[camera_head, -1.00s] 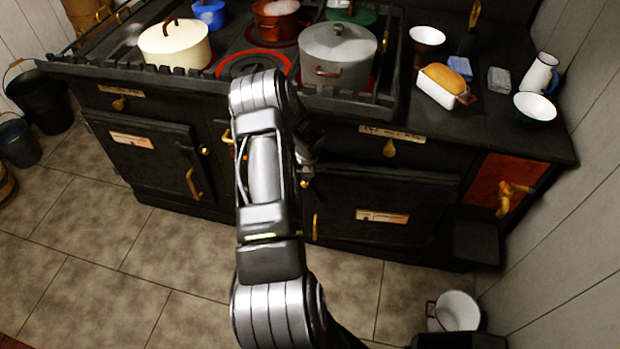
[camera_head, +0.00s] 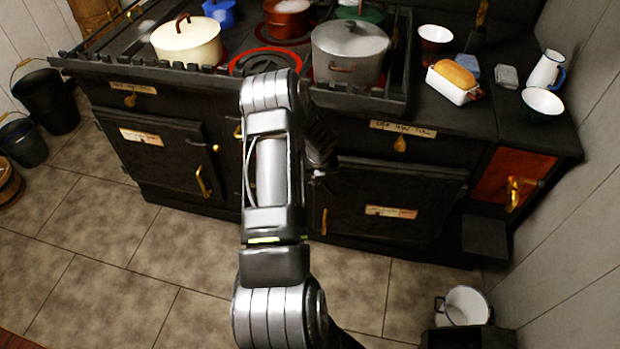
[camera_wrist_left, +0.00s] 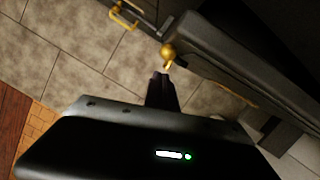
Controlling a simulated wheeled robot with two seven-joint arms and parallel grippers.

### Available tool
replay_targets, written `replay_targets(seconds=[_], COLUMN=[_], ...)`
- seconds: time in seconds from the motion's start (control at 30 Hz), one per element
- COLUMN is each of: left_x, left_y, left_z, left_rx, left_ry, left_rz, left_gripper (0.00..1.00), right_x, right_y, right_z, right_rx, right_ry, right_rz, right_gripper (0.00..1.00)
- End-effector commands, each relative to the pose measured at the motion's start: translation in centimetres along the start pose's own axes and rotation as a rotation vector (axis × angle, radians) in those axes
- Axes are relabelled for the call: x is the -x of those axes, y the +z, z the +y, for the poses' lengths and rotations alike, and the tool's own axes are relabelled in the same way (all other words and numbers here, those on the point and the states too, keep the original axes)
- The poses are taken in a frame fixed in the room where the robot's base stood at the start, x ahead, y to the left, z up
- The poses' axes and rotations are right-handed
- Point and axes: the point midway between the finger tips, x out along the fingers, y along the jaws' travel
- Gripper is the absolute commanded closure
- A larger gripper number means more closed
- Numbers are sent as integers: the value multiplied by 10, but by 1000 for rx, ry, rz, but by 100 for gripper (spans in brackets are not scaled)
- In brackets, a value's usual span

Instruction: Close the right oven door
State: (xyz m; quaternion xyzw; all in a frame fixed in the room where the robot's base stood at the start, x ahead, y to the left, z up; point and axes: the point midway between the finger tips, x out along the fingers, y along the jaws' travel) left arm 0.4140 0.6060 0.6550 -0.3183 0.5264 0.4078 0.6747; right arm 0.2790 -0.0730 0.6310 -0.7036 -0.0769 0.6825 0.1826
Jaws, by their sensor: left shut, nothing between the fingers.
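The right oven door (camera_head: 365,185) is a black panel with a paper label and a brass handle at its left side, low in the stove front. I cannot tell from the head view whether it is flush or slightly ajar. My left gripper (camera_head: 319,165) is at the door's upper left corner, partly hidden behind my own arm. In the left wrist view, the gripper's dark fingers (camera_wrist_left: 163,80) are together and empty, just below a brass knob (camera_wrist_left: 168,52) beside the door's edge (camera_wrist_left: 225,65). Contact is unclear. My right gripper is out of view.
The left oven door (camera_head: 165,165) looks shut. Pots, including a grey one (camera_head: 348,55), stand on the stove top. Open tiled floor (camera_head: 180,270) lies in front of the stove.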

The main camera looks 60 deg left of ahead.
Motion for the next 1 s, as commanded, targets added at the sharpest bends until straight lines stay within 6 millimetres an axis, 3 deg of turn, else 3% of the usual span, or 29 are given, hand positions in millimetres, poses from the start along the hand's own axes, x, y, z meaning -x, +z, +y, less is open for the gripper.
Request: replay_targets(seconds=[0.3,0.5,1.0], left_x=[66,93,98], left_y=[2,1,0], left_z=[6,7,1], left_rx=[2,0,-9], left_ry=[0,0,-5], left_rz=[-3,-1,-1], left_gripper=[100,100,100], right_x=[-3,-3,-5], right_y=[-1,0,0], right_z=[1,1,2], right_rx=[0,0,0], right_ry=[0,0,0], right_rz=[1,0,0], right_gripper=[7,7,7])
